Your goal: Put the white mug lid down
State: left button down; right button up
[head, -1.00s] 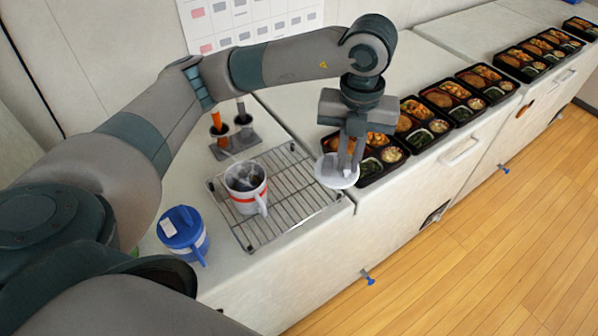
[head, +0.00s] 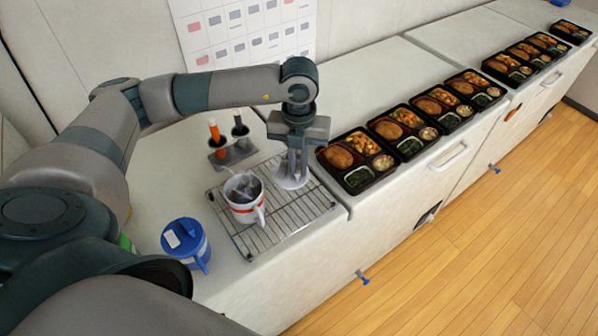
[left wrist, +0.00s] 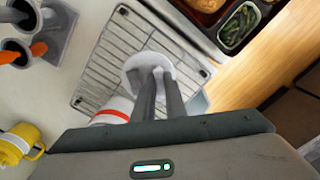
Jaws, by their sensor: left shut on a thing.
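The white mug lid (head: 289,181) is a round white disc at the tips of my left gripper (head: 293,172). The gripper is shut on it, over the right part of the wire rack (head: 283,226). In the left wrist view the lid (left wrist: 134,66) sits at the fingertips (left wrist: 158,78) above the rack wires (left wrist: 104,53). I cannot tell whether the lid touches the rack. A white mug with a red band (head: 246,213) stands on the rack to the left of the lid, open on top with something grey inside. My right gripper is not in view.
A blue-lidded mug (head: 185,244) stands left of the rack. A grey holder (head: 230,158) with orange and dark handles is behind it. Several bento trays (head: 354,178) line the counter to the right. The rack's front right part is bare.

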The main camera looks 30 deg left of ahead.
aim_at(299, 170)
pick_arm(q)
jog(key=shift+f+p, duration=0.4)
jog(key=shift+p, duration=0.05)
notch_tip(299, 170, down, 2)
jog(key=shift+p, duration=0.6)
jog(key=shift+f, duration=0.6)
jog(key=shift+f, duration=0.2)
jog(key=c, duration=1.8)
grip_release()
